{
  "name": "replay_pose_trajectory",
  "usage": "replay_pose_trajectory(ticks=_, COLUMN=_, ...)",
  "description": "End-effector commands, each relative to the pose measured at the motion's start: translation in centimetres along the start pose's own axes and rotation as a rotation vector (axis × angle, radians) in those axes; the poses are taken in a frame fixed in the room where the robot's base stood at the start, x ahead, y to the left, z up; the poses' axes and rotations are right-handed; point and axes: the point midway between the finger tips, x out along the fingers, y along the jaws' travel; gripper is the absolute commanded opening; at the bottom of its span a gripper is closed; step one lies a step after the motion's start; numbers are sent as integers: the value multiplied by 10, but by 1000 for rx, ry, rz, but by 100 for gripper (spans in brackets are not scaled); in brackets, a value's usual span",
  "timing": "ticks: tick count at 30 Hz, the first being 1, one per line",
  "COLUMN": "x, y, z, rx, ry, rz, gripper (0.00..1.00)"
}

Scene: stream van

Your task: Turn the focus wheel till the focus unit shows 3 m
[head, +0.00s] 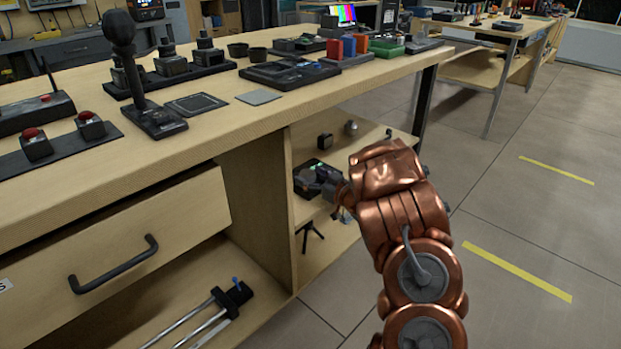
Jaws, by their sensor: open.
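My gripper (326,182) is at the end of my copper-coloured arm, reaching into the open shelf under the bench. It is open, but my arm hides much of it. Just left of its fingers, on the shelf, is a small black unit (303,184) with a green spot on it. It may be the focus unit; I cannot read any distance on it. I cannot make out the focus wheel, nor tell whether the fingers touch the unit.
The shelf (312,208) also holds a small dark cube (325,140) and a silver knob-like thing (351,127) at the back. A small black tripod (309,234) stands below. The benchtop (225,125) above is crowded with gear. A drawer (130,255) is at left; floor is clear at right.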

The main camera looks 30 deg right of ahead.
Motion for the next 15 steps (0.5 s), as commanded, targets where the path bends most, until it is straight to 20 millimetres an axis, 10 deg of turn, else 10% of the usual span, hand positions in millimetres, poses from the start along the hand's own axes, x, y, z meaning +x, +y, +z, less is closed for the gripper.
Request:
replay_pose_trajectory(ticks=7, x=1, y=0, z=0, rx=0, ry=-1, rz=0, gripper=77)
replay_pose_trajectory(ticks=15, x=1, y=0, z=0, rx=0, ry=-1, rz=0, gripper=50)
